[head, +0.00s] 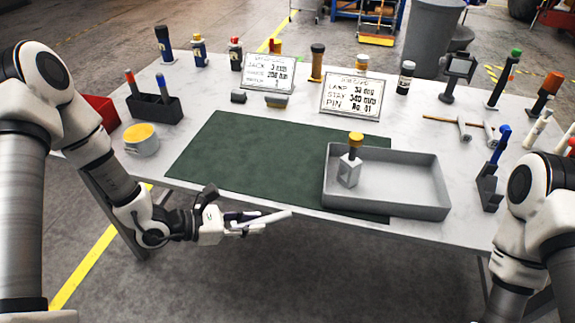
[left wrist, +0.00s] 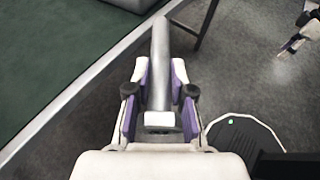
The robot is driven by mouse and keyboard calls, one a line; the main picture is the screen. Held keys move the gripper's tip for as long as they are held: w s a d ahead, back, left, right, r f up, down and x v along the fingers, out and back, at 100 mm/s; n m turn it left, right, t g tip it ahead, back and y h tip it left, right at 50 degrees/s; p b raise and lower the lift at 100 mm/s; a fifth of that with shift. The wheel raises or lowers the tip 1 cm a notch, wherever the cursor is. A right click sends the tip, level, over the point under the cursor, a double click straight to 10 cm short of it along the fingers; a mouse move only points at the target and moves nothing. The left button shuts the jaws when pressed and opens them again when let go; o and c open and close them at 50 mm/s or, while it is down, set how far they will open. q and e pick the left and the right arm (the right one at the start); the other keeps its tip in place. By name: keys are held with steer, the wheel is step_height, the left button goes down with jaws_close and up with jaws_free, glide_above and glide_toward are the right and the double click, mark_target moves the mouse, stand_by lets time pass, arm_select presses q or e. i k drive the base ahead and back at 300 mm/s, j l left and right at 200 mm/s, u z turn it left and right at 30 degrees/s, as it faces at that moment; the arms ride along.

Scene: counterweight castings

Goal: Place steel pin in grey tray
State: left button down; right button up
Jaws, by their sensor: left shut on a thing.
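The steel pin (head: 265,218) is a plain light-grey rod. My left gripper (head: 232,222) is shut on it, in front of the table's near edge and above the floor. In the left wrist view the pin (left wrist: 160,65) sticks out lengthwise between the purple-lined fingers of my left gripper (left wrist: 160,100). The grey tray (head: 400,203) stands at the table's near right, partly on the green mat, to the right of the pin and apart from it. My right gripper (left wrist: 292,43) shows small at the upper right of the left wrist view; its opening is unclear.
A grey block (head: 348,172) with a yellow-topped piece stands in the tray's left part; the right part is bare. A yellow-topped tin (head: 141,141) and dark holder (head: 155,108) stand left. Two signs (head: 352,96) stand behind.

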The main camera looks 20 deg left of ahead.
mark_target(412, 192)
steer(key=i+j+u, duration=0.15)
steer(key=u, duration=0.25)
steer(key=i+j+u, duration=0.1)
steer(key=i+u, duration=0.3)
steer(key=i+l+z, duration=0.1)
steer(key=z, duration=0.35)
steer(key=i+l+z, duration=0.2)
steer(key=z, duration=0.25)
steer(key=i+l+z, duration=0.15)
steer(key=z, duration=0.25)
steer(key=l, duration=0.9)
